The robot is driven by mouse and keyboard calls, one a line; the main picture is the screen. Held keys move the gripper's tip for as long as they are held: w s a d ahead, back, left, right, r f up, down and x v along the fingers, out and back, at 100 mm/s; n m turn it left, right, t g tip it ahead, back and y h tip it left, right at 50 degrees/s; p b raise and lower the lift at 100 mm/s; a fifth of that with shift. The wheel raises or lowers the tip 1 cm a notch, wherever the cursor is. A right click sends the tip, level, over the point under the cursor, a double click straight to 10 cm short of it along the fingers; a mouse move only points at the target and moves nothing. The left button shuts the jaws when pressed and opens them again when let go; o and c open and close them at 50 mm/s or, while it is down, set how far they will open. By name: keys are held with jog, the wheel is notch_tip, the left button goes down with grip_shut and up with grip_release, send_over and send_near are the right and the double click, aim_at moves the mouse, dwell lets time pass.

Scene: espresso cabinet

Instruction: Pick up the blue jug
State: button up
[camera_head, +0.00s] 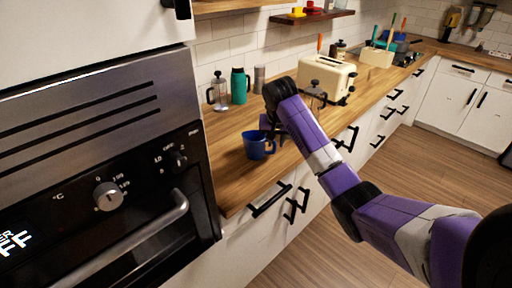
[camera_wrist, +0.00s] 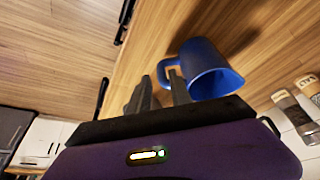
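The blue jug (camera_head: 256,147) stands upright on the wooden counter near its front edge, with its handle toward my gripper. In the wrist view the blue jug (camera_wrist: 208,72) is at the upper right, its handle at the fingertips. My gripper (camera_head: 270,131) is right beside the jug, on its handle side. In the wrist view my gripper (camera_wrist: 159,77) has its two fingers apart, and the right fingertip overlaps the handle. I cannot tell whether the handle lies between the fingers or beyond them, or whether they touch.
A teal bottle (camera_head: 239,86), a French press (camera_head: 218,92) and a grey cylinder (camera_head: 259,79) stand behind the jug by the wall. A cream toaster (camera_head: 327,76) stands farther along the counter (camera_head: 231,187). An oven (camera_head: 110,170) borders the counter at left. The counter in front of the jug is clear.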

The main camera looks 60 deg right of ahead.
aim_at(275, 146)
jog(key=shift+p+x, duration=0.55)
jog(key=shift+x, duration=2.1)
jog(key=shift+a, duration=0.15)
grip_shut()
jog(key=shift+w, duration=0.1)
